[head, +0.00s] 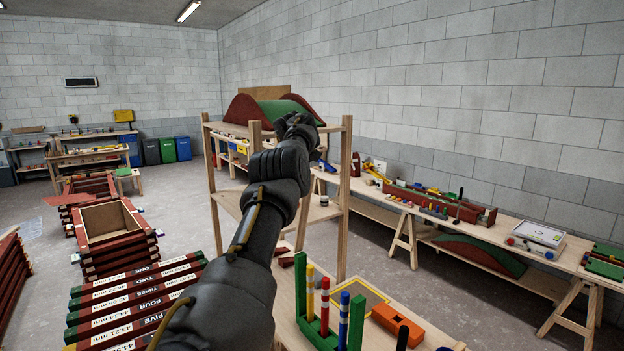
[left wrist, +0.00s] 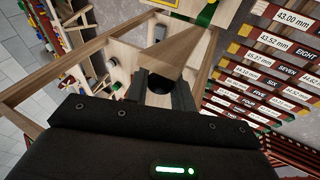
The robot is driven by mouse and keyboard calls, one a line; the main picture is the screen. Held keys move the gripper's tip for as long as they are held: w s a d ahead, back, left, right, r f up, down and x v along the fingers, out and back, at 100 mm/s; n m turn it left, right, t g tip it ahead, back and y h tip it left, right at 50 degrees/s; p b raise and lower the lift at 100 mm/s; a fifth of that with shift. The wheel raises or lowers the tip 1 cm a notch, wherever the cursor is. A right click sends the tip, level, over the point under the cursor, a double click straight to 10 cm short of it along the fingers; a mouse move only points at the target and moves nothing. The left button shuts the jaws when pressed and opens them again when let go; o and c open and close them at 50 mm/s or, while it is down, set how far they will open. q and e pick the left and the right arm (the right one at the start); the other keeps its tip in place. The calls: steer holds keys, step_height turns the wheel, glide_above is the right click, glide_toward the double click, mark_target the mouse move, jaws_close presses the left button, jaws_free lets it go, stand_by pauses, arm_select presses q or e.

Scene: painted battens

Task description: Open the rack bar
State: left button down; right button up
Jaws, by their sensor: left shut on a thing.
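The open wooden rack (head: 343,205) stands in the middle of the head view, with pale posts and shelves. My left arm reaches up in front of it, and my left gripper (head: 303,128) is at its upper part, below the red and green curved pieces (head: 272,108). In the left wrist view my left gripper (left wrist: 162,92) is shut on a pale wooden bar (left wrist: 166,52), which runs away from the fingers. The bar's near end is partly hidden by the fingers. In the head view my arm hides the bar. My right gripper is not in view.
A bench with a green-posted toy (head: 300,285) and an orange block (head: 398,325) lies close at the bottom. Labelled red battens (head: 135,300) are stacked at the left. A long workbench (head: 480,228) runs along the right wall. Grey floor (head: 390,275) is open between.

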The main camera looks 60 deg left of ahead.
arm_select(q)
steer(key=shift+a, duration=0.1)
steer(key=c, duration=1.3)
jaws_free()
steer(key=shift+a, duration=0.1)
steer(key=shift+o, duration=0.2)
steer(key=shift+s+r, duration=0.1)
steer(key=shift+r, duration=0.1)
steer(key=b+v, duration=0.2)
steer(key=v, duration=0.8)
steer(key=shift+b, duration=0.3)
steer(key=shift+s+r, duration=0.1)
steer(key=shift+s, duration=0.05)
